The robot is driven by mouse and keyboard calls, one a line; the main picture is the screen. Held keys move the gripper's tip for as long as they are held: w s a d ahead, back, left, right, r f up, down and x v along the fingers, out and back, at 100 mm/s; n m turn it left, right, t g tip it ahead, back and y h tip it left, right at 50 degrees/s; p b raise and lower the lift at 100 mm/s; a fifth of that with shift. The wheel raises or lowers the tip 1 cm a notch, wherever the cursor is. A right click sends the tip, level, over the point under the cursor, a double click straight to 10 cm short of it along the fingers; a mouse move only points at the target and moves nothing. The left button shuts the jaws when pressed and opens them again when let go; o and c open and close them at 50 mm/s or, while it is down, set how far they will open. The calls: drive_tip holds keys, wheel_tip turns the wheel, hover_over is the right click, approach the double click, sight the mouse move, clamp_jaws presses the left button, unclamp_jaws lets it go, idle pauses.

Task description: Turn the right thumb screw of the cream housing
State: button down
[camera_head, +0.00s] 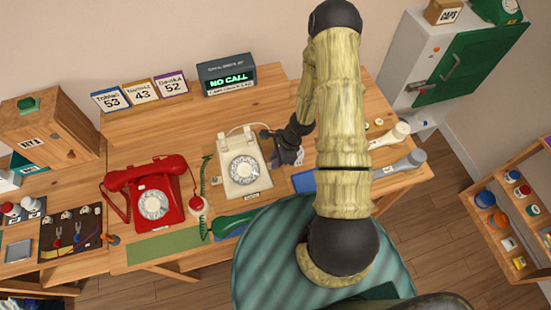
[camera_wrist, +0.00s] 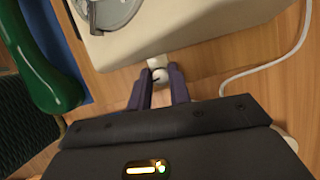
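The cream housing (camera_head: 240,190) is a rotary phone body with a dial, standing on the wooden table between the red phone and my arm. Its right side (camera_wrist: 190,35) fills the top of the wrist view. The right thumb screw (camera_wrist: 160,75) is a small pale knob sticking out from that side. My gripper (camera_wrist: 161,72) reaches it from the right, with one dark finger on each side of the knob. The fingertips are very close to it; whether they press on it is unclear. In the head view my gripper (camera_head: 270,134) is beside the housing, and the screw is hidden.
A red phone (camera_head: 150,200) stands left of the housing. A green handset (camera_head: 235,222) lies in front; it also shows in the wrist view (camera_wrist: 40,60). A white cord (camera_wrist: 255,70) lies on the table near my fingers. Pale and grey handsets (camera_head: 400,162) lie at the right.

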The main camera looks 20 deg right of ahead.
drive_tip(key=shift+w+f+m+b, duration=0.1)
drive_tip(key=shift+f+m+b, duration=0.25)
drive_tip(key=shift+b, duration=1.15)
drive_tip(key=shift+r+m+t+b, duration=0.35)
drive_tip(key=shift+m+b, duration=0.1)
drive_tip(key=shift+b, duration=0.5)
drive_tip(key=c, duration=1.3)
unclamp_jaws()
drive_tip(key=p+v, duration=0.5)
drive_tip(key=v, duration=1.2)
drive_tip(key=shift+r+p, duration=0.2)
drive_tip(key=shift+p, duration=0.15)
